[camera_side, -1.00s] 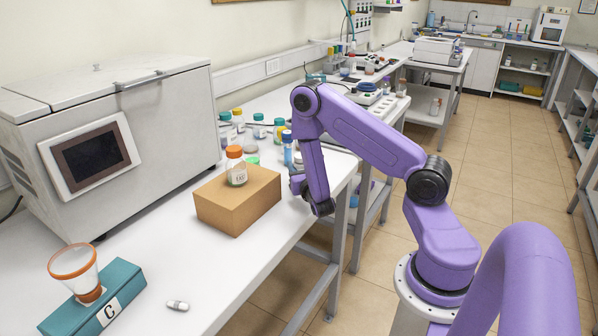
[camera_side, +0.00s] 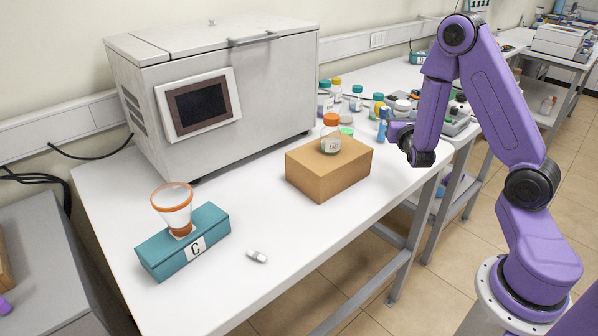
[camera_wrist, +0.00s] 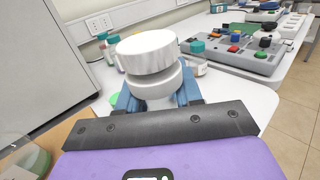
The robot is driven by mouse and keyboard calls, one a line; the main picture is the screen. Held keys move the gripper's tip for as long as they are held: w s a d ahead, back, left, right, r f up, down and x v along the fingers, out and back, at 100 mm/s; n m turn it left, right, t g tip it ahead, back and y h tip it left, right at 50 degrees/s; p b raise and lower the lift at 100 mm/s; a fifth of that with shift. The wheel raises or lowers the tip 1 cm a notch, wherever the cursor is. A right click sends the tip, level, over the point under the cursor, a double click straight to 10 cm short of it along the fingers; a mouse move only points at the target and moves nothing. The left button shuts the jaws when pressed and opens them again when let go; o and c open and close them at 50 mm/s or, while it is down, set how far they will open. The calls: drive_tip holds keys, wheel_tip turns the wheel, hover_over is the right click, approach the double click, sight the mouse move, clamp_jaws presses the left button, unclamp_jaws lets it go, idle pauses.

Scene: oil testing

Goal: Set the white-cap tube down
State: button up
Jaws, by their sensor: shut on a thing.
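My gripper (camera_wrist: 160,98) is shut on the white-cap tube, whose broad white cap (camera_wrist: 147,52) stands up between the blue fingers in the wrist view. The tube's body below the cap is hidden by the gripper. In the side view my gripper (camera_side: 392,130) is to the right of the cardboard box, near the front edge of the white table (camera_side: 270,225).
An orange-capped bottle (camera_side: 331,134) stands on the cardboard box (camera_side: 328,172). Several capped bottles (camera_side: 355,98) stand behind it. A teal block marked C (camera_side: 155,262) bears an orange-rimmed cup (camera_side: 173,208). A small white-and-grey capsule-shaped thing (camera_side: 257,257) lies on clear tabletop.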

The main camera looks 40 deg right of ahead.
wheel_tip(320, 180, up, 8)
drive_tip(key=shift+r, duration=0.15)
drive_tip(key=w+a+f+n+t+y, duration=0.1)
drive_tip(key=a+n+t+y, duration=0.15)
drive_tip(key=a, duration=1.35)
drive_tip(key=w+a+f+n+t+y, duration=0.1)
drive_tip(key=w+a+y, duration=0.15)
drive_tip(key=a, duration=1.35)
drive_tip(key=shift+g, duration=0.25)
drive_tip(key=w+f, duration=0.4)
drive_tip(key=w+a+f, duration=0.1)
drive_tip(key=w+f, duration=0.3)
drive_tip(key=w+a+f, duration=0.1)
drive_tip(key=w+f, duration=0.3)
drive_tip(key=f, duration=0.1)
drive_tip(key=shift+w+a, duration=0.25)
drive_tip(key=shift+w, duration=0.05)
drive_tip(key=shift+w+f, duration=0.1)
drive_tip(key=shift+f, duration=1.55)
drive_tip(key=shift+f, duration=0.1)
drive_tip(key=o, duration=1.1)
drive_tip(key=shift+c, duration=0.2)
